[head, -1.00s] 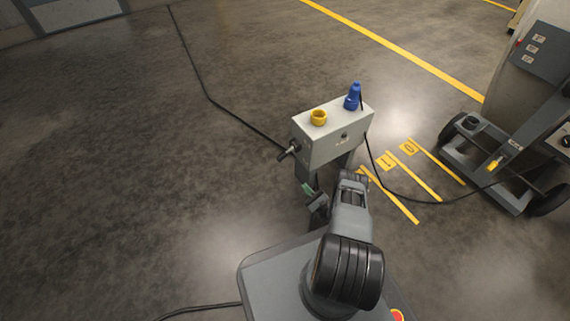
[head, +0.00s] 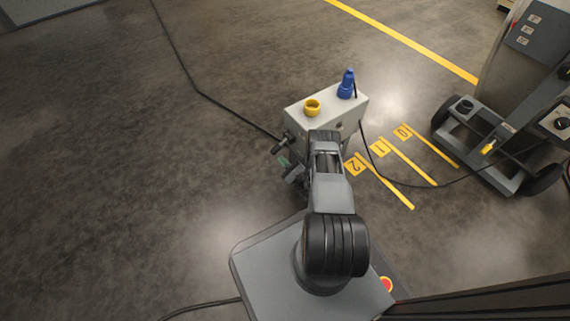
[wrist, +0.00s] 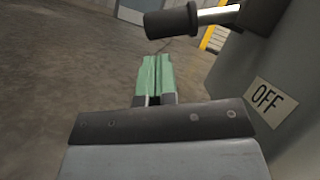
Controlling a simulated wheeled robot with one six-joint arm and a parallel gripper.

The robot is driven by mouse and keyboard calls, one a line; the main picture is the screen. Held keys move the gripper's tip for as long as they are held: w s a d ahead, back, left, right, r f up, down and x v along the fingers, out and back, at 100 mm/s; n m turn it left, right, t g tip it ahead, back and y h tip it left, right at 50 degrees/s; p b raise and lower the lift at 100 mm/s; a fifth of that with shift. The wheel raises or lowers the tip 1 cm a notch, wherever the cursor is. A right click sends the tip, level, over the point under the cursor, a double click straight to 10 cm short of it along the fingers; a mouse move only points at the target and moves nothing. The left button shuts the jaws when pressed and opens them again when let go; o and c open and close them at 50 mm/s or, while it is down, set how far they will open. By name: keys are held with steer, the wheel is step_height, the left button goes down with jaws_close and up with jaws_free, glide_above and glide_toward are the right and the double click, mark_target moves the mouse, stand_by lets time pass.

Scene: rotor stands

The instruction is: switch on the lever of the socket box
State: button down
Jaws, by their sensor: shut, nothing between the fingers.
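The socket box (head: 333,112) is a grey box on a post with a yellow socket (head: 312,107) and a blue plug (head: 347,84) on top. Its lever (head: 283,143) sticks out from the left side with a black grip. In the wrist view the black grip of the lever (wrist: 172,21) lies above and slightly right of my fingertips, on a bright metal rod. An OFF label (wrist: 265,99) is on the box side at right. My gripper (wrist: 152,75) has green fingertips, shut and empty, below the lever and apart from it. The head view shows my gripper (head: 284,162) beside the box's left side.
A wheeled cart (head: 490,150) with a grey cabinet stands at right. A black cable (head: 225,107) runs from the box to the back left, another to the cart. Yellow numbered floor lines (head: 407,160) lie right of the box. The floor at left is clear.

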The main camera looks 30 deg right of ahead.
steer(key=shift+w+a+r+p, duration=0.15)
steer(key=shift+a+r+p, duration=0.2)
steer(key=shift+r+p, duration=0.25)
steer(key=shift+r, duration=0.1)
steer(key=shift+a+r+p, duration=0.2)
steer(key=shift+p, duration=0.3)
